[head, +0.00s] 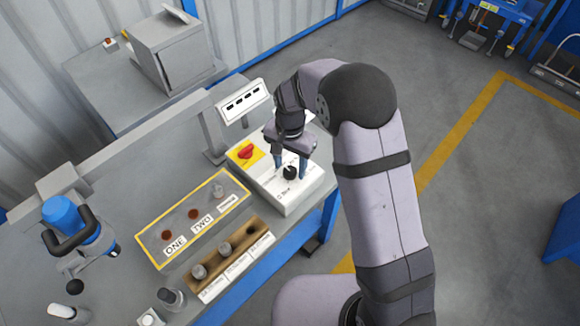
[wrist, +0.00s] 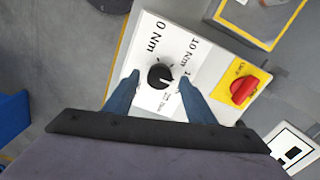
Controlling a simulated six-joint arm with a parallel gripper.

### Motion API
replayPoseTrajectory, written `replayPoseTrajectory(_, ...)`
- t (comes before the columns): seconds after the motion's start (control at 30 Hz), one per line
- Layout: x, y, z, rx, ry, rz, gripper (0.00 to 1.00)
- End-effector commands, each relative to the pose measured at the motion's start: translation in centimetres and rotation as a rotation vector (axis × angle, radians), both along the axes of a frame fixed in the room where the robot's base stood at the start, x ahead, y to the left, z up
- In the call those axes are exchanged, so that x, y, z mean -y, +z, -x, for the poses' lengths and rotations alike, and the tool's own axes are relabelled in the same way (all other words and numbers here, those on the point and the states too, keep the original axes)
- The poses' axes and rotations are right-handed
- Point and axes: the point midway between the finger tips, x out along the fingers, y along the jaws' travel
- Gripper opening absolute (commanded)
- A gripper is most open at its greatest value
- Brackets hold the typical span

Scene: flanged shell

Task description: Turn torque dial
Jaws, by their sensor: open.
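The torque dial is a black round knob (head: 290,172) on the top of a white control box (head: 312,183). In the wrist view the dial (wrist: 160,76) has printed marks around it, among them "0 Nm" and "10 Nm". My gripper (head: 290,165) is above the dial, pointing down. In the wrist view its two blue fingers (wrist: 157,82) are spread apart, with the dial showing between and just beyond their tips. The fingers look apart from the dial; the exact height gap is hard to tell. The jaws are open and empty.
A red switch on a yellow plate (head: 246,152) sits beside the dial on the same box. A display panel (head: 243,102) stands behind it. A yellow-edged tray (head: 150,250) labelled ONE and TWO, and a wooden rack (head: 262,231), lie to the left. A blue-topped device (head: 62,214) stands far left.

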Motion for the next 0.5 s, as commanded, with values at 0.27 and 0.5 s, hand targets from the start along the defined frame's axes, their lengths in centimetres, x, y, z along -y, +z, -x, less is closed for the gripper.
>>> replayPoseTrajectory(0.27, 0.0, 3.8, -0.1, 0.006, 0.0, -0.002, 0.5)
replayPoseTrajectory(0.5, 0.0, 5.9, -0.1, 0.004, 0.0, -0.001, 0.5)
